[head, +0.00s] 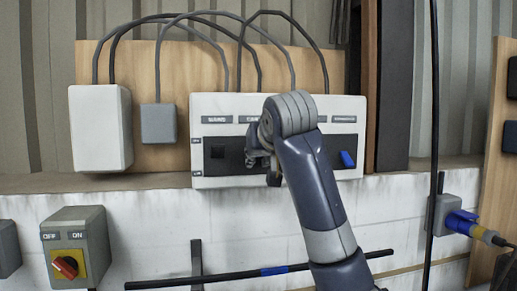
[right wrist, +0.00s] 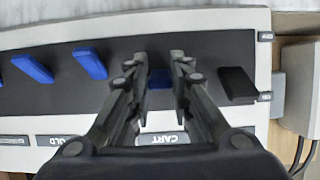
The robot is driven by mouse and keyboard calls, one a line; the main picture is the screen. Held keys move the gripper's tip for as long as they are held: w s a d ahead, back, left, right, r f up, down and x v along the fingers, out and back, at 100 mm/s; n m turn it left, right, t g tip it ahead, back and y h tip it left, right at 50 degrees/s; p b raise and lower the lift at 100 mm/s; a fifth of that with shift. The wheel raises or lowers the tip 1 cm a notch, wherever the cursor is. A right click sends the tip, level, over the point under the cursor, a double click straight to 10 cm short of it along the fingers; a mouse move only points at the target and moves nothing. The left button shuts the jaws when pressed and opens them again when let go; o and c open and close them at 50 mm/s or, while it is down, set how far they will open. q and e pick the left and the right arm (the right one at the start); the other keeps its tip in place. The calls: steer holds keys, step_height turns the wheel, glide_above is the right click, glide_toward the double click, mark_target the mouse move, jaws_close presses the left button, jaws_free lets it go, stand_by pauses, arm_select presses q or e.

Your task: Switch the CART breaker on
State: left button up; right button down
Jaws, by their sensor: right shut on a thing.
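The breaker panel (head: 300,106) is a white box on a wooden board, with a dark strip of levers and a label above each. My right arm reaches up across it, and my right gripper (head: 262,162) is at the second position from the left, under the partly covered CART label (head: 254,119). In the right wrist view my right gripper (right wrist: 160,78) is shut on the blue CART lever (right wrist: 160,79), level with the CART label (right wrist: 163,139). The fingers hide the lever's sides, and its up or down position is hard to tell. My left gripper is not in view.
A black lever (right wrist: 237,84) is beside the gripper; two blue levers (right wrist: 90,63) (right wrist: 32,68) are on the other side. A rotary OFF/ON switch box (head: 78,250) is at lower left. A black bar (head: 220,277) crosses below, and a dark cable (head: 434,120) hangs at right.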

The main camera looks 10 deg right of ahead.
steer(key=shift+w+r+g, duration=0.15)
steer(key=shift+r+g, duration=0.8)
steer(key=shift+g, duration=0.05)
steer(key=shift+w+r+g, duration=0.15)
steer(key=shift+r+g, duration=0.1)
steer(key=shift+g, duration=0.35)
steer(key=shift+w+r+g, duration=0.25)
steer(key=shift+r+g, duration=0.15)
steer(key=shift+g, duration=0.5)
steer(key=c, duration=1.7)
jaws_free()
steer(key=shift+o, duration=1.3)
steer(key=shift+f, duration=0.2)
steer(key=v, duration=1.2)
